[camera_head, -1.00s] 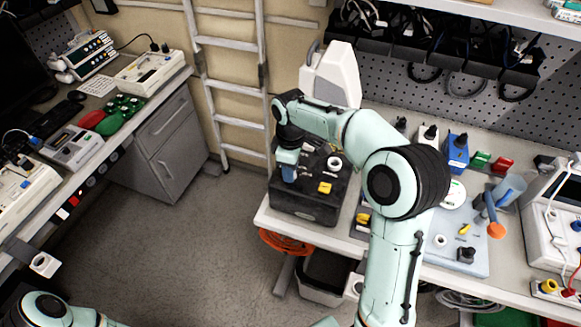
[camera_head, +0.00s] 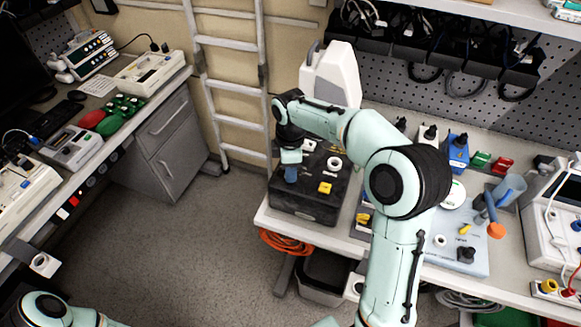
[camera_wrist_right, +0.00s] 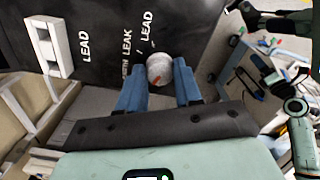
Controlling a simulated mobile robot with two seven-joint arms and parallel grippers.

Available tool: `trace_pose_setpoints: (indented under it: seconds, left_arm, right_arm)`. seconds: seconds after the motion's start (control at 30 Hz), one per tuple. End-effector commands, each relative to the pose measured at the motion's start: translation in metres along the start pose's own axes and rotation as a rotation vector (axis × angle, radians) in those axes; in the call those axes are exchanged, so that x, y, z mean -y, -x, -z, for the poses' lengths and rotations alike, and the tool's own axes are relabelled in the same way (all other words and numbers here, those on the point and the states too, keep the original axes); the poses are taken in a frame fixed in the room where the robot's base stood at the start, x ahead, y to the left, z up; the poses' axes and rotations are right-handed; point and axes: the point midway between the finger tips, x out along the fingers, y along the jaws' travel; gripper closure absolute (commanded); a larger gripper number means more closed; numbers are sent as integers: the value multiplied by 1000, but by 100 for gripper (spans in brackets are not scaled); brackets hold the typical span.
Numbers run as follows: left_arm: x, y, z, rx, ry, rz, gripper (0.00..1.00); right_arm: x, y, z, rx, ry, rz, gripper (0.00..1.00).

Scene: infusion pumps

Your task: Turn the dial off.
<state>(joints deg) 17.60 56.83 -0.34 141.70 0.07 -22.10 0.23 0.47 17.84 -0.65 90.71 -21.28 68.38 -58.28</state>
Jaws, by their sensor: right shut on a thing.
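The dial (camera_wrist_right: 159,68) is a round pale grey knob with a red-orange mark, on a black box (camera_head: 304,211) that stands on the right-hand bench. My right gripper (camera_wrist_right: 158,90) has its two blue fingers on either side of the dial, shut on it. In the head view my right gripper (camera_head: 291,172) reaches down onto the left part of the box and hides the dial. White lettering with "LEAD" and "LEAK" shows beside the dial in the wrist view.
The box also carries a yellow part (camera_head: 324,188) and a white ring (camera_head: 334,163). A white device (camera_head: 330,75) stands behind it. A blue-grey board (camera_head: 470,250) with several parts lies to the right. An orange cable (camera_head: 286,243) hangs below the bench edge.

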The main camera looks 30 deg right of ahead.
Motion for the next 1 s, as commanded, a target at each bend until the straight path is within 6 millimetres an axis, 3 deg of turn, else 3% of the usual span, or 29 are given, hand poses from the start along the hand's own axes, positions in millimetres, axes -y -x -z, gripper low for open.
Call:
trace_pose_setpoints:
  seconds: [0.07, 0.1, 0.17, 0.2, 0.57, 0.67, 1.0]
  left_arm:
    - [0, 0, 0, 0, 0, 0, 0]
    - [0, 0, 0, 0, 0, 0, 0]
    - [0, 0, 0, 0, 0, 0, 0]
    - [0, 0, 0, 0, 0, 0, 0]
    - [0, 0, 0, 0, 0, 0, 0]
    - [1, -1, -1, 2, 1, 1, 0]
    - [0, 0, 0, 0, 0, 0, 0]
  right_arm:
    - [0, 0, 0, 1, 2, 1, 96]
    - [0, 0, 0, 1, 2, 1, 63]
    - [0, 0, 0, 1, 2, 1, 43]
    - [0, 0, 0, 1, 1, 1, 41]
    - [0, 6, 0, 0, 0, -1, 41]
    - [-1, 19, 0, -2, -1, -4, 41]
    - [-1, 95, 1, -3, 1, -5, 41]
